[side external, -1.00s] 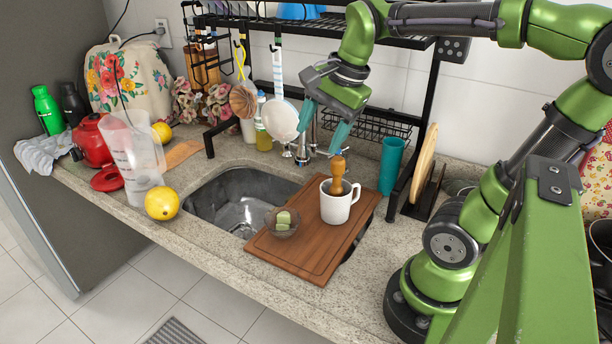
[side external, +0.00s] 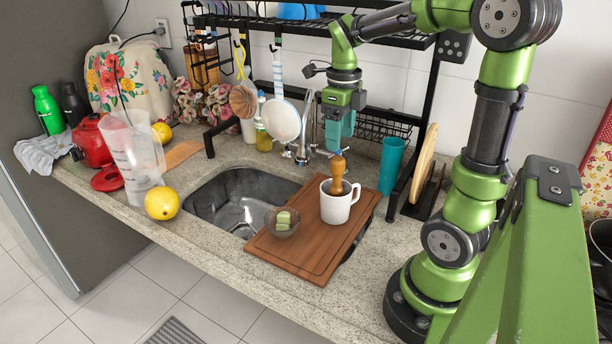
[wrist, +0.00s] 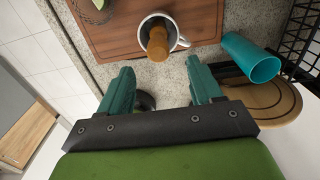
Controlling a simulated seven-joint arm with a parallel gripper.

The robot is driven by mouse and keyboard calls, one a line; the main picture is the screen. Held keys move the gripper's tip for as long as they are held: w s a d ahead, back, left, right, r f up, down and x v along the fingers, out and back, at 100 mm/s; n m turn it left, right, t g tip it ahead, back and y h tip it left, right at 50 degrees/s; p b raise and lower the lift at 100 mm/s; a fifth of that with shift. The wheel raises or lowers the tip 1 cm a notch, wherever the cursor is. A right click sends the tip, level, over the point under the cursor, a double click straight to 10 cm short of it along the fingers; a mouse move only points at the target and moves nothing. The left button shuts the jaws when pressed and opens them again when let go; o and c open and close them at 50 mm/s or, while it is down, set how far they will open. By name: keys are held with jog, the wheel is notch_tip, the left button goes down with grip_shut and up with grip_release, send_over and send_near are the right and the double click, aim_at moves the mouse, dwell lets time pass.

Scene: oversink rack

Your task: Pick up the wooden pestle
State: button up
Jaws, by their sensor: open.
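The wooden pestle (side external: 337,172) stands upright, leaning slightly, in a white mug (side external: 336,206) on the wooden cutting board (side external: 292,258). Its lower end is hidden inside the mug. In the wrist view the pestle (wrist: 158,44) shows in the mug (wrist: 172,22), beyond my fingertips and roughly between them. My gripper (side external: 338,146) points down above and just behind the pestle in the side view; whether a fingertip touches it cannot be told there. In the wrist view my gripper (wrist: 160,82) has its two teal fingers apart with nothing between them.
A glass bowl (side external: 282,222) with green pieces sits on the board, left of the mug. A teal cup (side external: 391,165) stands to the right, near a round wooden board (side external: 424,162). The black rack (side external: 433,85) and faucet (side external: 303,148) are behind. The sink (side external: 225,202) is left.

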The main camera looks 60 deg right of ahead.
aim_at(338, 159)
notch_tip(338, 159, down, 10)
jog(key=shift+a+r, duration=0.15)
jog(key=shift+r, duration=0.05)
dwell(0.3)
grip_shut()
